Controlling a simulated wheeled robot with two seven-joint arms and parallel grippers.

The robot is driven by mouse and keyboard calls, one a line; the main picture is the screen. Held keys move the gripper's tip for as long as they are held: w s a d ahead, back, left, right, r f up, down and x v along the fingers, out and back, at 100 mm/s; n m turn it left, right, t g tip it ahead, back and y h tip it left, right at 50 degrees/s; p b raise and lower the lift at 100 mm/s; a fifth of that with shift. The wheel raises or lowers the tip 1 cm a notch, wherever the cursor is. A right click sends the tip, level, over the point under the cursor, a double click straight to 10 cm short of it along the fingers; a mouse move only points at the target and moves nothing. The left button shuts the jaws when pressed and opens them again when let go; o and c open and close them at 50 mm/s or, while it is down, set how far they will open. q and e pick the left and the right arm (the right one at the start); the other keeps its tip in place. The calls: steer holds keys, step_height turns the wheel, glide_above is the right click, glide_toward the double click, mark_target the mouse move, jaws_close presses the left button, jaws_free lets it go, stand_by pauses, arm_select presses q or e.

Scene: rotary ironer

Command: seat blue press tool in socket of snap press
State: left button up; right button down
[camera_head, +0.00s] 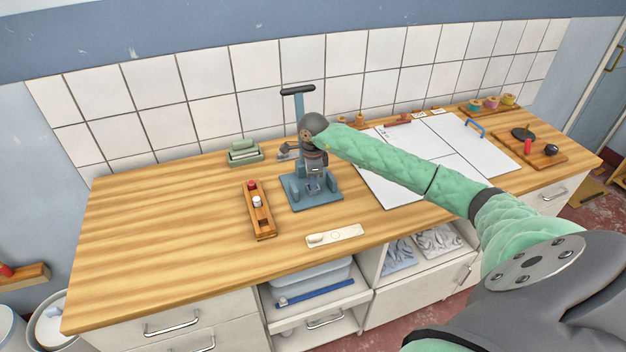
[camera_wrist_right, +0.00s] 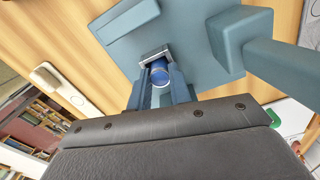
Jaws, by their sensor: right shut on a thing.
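The snap press (camera_head: 312,192) is blue-grey, with a wide base and a tall post with a dark lever handle on top. It stands upright on the wooden bench. My right gripper (camera_head: 314,184) reaches in at the front of the press, above its base. In the right wrist view my right gripper (camera_wrist_right: 160,92) is shut on the blue press tool (camera_wrist_right: 160,74), a small round blue piece between the fingers. The press (camera_wrist_right: 190,42) shows close beyond the fingertips. The socket is hard to make out, and I cannot tell whether the tool touches it. My left gripper is not in view.
A wooden rack (camera_head: 264,224) with a red and a white-topped tool stands left of the press. A pale strip (camera_head: 335,236) lies in front. White sheets (camera_head: 398,195) lie to the right. The bench's left part is clear.

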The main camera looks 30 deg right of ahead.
steer(key=c, duration=1.3)
jaws_free()
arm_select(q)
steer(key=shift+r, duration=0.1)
arm_select(e)
steer(key=shift+r, duration=0.15)
steer(key=shift+r, duration=0.25)
step_height(320, 180, up, 4)
steer(key=b, duration=0.2)
steer(key=shift+w+r+b, duration=0.1)
steer(key=shift+b, duration=0.25)
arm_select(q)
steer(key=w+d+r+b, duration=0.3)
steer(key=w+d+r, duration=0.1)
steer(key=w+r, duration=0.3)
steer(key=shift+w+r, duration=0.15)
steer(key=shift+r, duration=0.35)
arm_select(e)
steer(key=shift+r, duration=3.65)
